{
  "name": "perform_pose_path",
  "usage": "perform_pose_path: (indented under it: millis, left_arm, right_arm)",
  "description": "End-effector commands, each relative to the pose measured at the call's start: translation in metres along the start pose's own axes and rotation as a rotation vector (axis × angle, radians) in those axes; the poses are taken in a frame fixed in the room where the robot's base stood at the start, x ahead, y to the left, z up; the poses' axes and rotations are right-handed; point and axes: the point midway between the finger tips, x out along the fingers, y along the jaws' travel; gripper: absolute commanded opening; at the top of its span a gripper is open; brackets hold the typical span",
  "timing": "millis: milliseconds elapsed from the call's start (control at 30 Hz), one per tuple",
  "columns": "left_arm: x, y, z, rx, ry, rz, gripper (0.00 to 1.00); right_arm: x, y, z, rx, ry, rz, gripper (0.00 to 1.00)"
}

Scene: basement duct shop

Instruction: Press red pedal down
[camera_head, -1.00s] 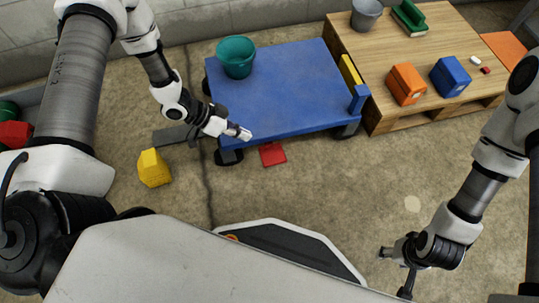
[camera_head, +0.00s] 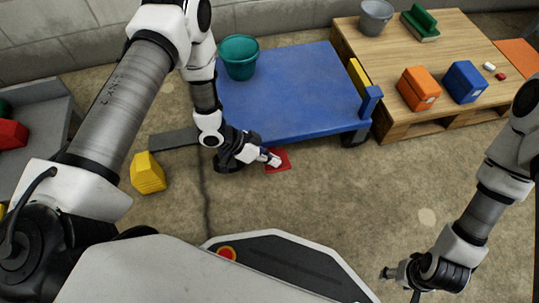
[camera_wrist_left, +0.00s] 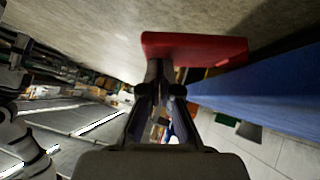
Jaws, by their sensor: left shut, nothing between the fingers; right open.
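The red pedal (camera_head: 283,164) is a small flat red plate low at the near edge of the blue cart (camera_head: 290,95). My left gripper (camera_head: 275,160) is shut and empty, its fingertips at the pedal's left part in the head view. In the left wrist view the red pedal (camera_wrist_left: 195,48) lies just beyond the closed fingertips (camera_wrist_left: 158,68); I cannot tell whether they touch it. The blue cart's side (camera_wrist_left: 265,88) runs to the right there. My right gripper (camera_head: 398,280) is open and empty above bare floor at the lower right.
A yellow weight-like object (camera_head: 148,174) stands on the floor at left. A wooden pallet (camera_head: 400,122) holding orange and blue boxes is at right. The floor in front of the pallet is clear.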

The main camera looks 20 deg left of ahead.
Motion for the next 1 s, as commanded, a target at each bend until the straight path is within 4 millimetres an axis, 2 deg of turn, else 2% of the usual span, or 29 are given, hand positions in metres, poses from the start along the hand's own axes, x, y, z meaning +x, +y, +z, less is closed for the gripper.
perform_pose_path:
  millis: [533, 1000]
  left_arm:
    - [0.001, 0.003, 0.002, 0.028, -0.002, -0.027, 0.00]
    - [0.018, 0.010, 0.019, 0.245, -0.004, -0.242, 0.00]
  right_arm:
    - [-0.006, 0.000, 0.000, 0.000, 0.000, 0.000, 0.56]
    - [-0.036, -0.001, 0.002, -0.007, -0.005, -0.001, 0.56]
